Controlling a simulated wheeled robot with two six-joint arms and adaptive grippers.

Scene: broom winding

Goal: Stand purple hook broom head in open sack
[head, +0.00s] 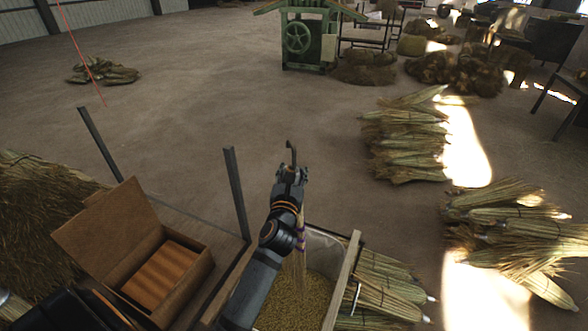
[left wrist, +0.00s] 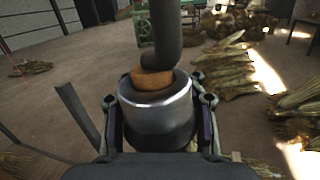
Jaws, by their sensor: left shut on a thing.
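My left gripper (head: 291,174) is shut on the metal collar of the purple hook broom head (head: 300,230). Its dark hook sticks up above the fingers. Its pale straw with purple binding hangs down behind my arm, over the open sack (head: 325,243). The sack is pale, set in a wooden frame and holds loose yellowish grain or chaff. I cannot tell whether the straw tip touches the filling. In the left wrist view, the silver collar (left wrist: 157,112), a cork-coloured ring and the dark hook (left wrist: 160,45) stand between the fingers. My right gripper is not in view.
Dark metal posts (head: 237,190) rise nearby. Bundles of straw (head: 405,140) lie to the right, some (head: 385,285) right beside the sack frame. A green machine (head: 305,38) stands far back.

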